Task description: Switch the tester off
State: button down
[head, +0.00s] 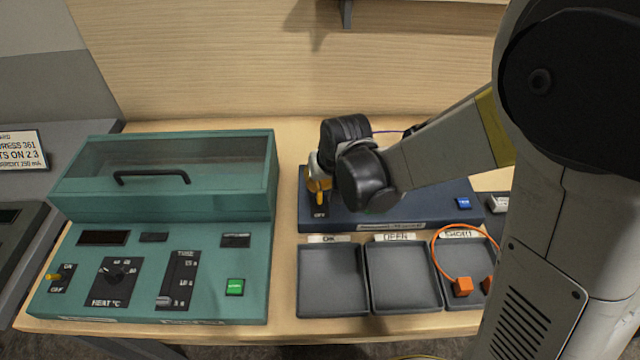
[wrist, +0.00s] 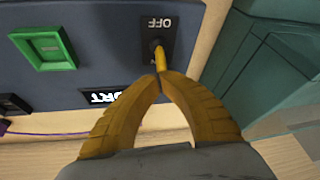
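The blue tester (head: 400,205) stands on the bench, partly hidden by my arm. Its yellow toggle lever (head: 320,198) is at the left end, just above an OFF label. In the wrist view the lever (wrist: 160,58) rises from a dark plate with OFF printed upside down at the top. The plate's other end is hidden behind my fingers, and I cannot tell which way the lever is set. My gripper (wrist: 160,77) has its yellow fingertips together at the lever's near side, touching or almost touching it. In the head view my gripper (head: 318,183) is over the switch.
A teal heating unit (head: 150,245) with its own ON/OFF toggle (head: 55,277) stands to the left, a narrow gap apart. Several grey trays (head: 333,312) line the bench in front of the tester. An orange cable (head: 437,262) lies over the right tray. A green square part (wrist: 45,47) is on the tester.

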jog(key=s+t+b, duration=0.1)
jog(key=t, duration=0.1)
jog(key=s+t+b, duration=0.1)
jog(key=t+b, duration=0.1)
jog(key=shift+r, duration=0.35)
jog(key=shift+w+r, duration=0.15)
jog(key=shift+r, duration=0.15)
jog(key=shift+r+p, duration=0.65)
jog(key=shift+p, duration=0.15)
